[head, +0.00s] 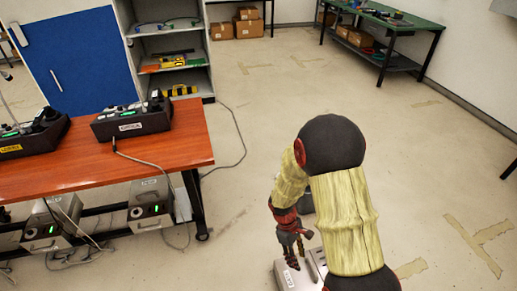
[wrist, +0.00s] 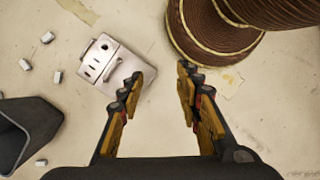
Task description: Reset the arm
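Grey boxes (head: 150,203) with cables sit below. A shelf and blue cabinet (head: 75,60) stand behind. A green workbench (head: 385,18) is at back right. Floor between is open.

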